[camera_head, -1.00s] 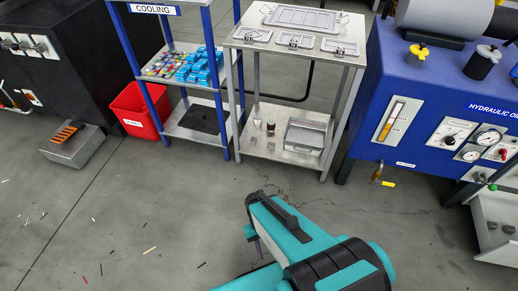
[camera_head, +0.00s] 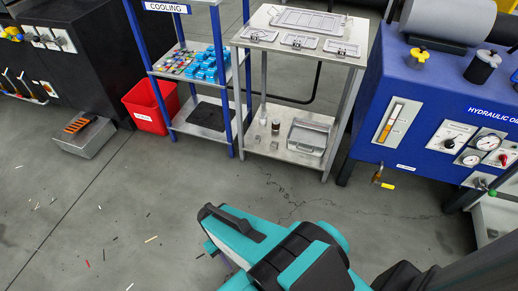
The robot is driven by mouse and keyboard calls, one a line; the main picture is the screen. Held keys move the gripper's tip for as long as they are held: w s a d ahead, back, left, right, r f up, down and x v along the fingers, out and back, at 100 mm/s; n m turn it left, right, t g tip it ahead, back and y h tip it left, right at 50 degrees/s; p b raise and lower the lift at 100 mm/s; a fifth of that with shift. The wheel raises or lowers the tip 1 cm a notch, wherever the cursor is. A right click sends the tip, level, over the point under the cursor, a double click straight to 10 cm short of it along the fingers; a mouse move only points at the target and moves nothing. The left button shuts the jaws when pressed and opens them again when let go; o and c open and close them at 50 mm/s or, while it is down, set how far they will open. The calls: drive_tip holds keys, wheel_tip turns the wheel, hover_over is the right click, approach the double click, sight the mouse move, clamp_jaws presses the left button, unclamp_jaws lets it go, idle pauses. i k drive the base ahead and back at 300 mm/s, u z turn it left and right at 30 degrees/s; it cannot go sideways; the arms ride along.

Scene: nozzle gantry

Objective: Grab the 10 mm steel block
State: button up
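Small grey metal blocks sit on the lower shelf of a steel cart in the middle of the view. One small block (camera_head: 257,139) is near the shelf's front left corner, and another (camera_head: 274,145) is just right of it. They are too small here to tell which is the 10 mm one. My teal and black arm fills the bottom centre, over open floor in front of the cart. My gripper's fingers are not visible; the arm hides that end.
The steel cart (camera_head: 238,40) carries flat metal plates on top; below are a bottle (camera_head: 263,117), a dark cylinder (camera_head: 276,127) and a metal box (camera_head: 307,137). A blue cooling rack (camera_head: 140,50) and red bin (camera_head: 150,108) stand left, a blue hydraulic unit (camera_head: 405,150) right. Floor debris lies left.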

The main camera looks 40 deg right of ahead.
sight(274, 145)
drive_tip(key=z, duration=0.5)
drive_tip(key=k, duration=0.15)
drive_tip(key=u, duration=2.25)
drive_tip(key=k, duration=0.4)
drive_tip(key=z, duration=0.5)
drive_tip(key=k, duration=1)
drive_tip(key=z, duration=0.7)
drive_tip(key=i, duration=1.3)
drive_tip(key=u, duration=0.05)
